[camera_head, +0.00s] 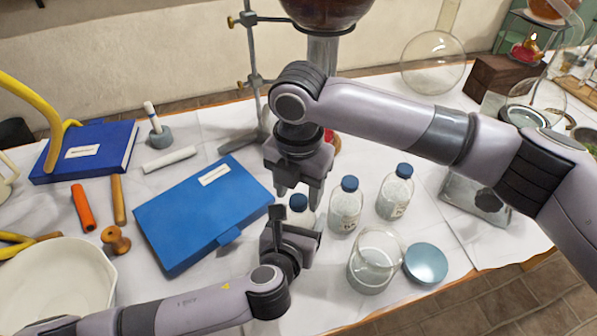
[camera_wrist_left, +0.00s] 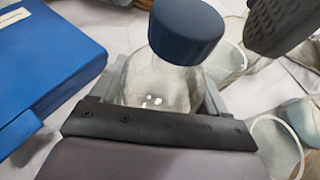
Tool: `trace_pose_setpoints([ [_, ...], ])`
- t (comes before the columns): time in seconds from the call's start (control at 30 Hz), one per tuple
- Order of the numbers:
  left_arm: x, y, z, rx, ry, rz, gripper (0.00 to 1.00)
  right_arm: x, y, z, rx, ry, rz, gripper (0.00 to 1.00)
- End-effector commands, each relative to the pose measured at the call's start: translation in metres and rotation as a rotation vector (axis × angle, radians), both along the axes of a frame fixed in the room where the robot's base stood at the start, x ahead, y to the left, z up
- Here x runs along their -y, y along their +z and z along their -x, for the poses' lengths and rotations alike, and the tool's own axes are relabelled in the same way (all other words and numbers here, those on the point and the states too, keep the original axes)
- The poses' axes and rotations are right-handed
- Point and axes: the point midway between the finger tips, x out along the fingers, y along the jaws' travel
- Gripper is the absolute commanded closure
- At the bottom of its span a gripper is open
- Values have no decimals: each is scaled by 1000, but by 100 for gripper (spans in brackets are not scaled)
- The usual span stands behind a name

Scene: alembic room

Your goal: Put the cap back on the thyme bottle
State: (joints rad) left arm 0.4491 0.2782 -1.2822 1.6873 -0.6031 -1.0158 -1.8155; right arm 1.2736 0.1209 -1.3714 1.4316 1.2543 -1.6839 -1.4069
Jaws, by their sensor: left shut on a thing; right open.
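My left gripper (camera_head: 295,226) is shut around a clear glass bottle (camera_wrist_left: 160,82) near the middle of the table. A dark blue cap (camera_wrist_left: 187,30) sits at the top of this bottle; it looks tilted in the left wrist view, and I cannot tell whether it is seated. The cap also shows in the head view (camera_head: 298,202), just below my right gripper (camera_head: 300,192). My right gripper is open and points down; a finger shows at the top right of the left wrist view, apart from the cap. The held bottle's label is hidden.
Two blue-capped bottles (camera_head: 346,207) (camera_head: 396,192) stand right of the held one. A glass jar (camera_head: 372,268) and a blue-grey disc (camera_head: 425,263) are near the front edge. A blue case (camera_head: 200,215) lies left; a metal stand (camera_head: 252,75) is behind my right gripper.

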Motion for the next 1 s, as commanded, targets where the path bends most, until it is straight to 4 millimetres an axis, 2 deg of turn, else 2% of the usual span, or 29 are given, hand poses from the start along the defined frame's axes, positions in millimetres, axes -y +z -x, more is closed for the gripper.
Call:
trace_pose_setpoints([
  [0.13,0,0,0,-1,1,-2,100,0,-10,0,0,0,1,45],
  [0.43,0,0,0,-1,1,-2,100,0,-12,0,0,0,0,45],
  [0.47,0,0,0,-1,1,-2,100,0,-12,0,0,0,0,52],
  [0.6,0,0,0,-1,1,-1,100,0,-12,0,0,0,0,97],
  [0.63,0,0,0,-1,1,-1,100,0,-12,0,0,0,0,100],
  [0.87,0,0,0,-1,1,-1,100,0,-12,0,-1,-21,0,100],
  [1.0,0,0,0,-1,1,-1,100,0,-12,1,-2,-169,-1,100],
])
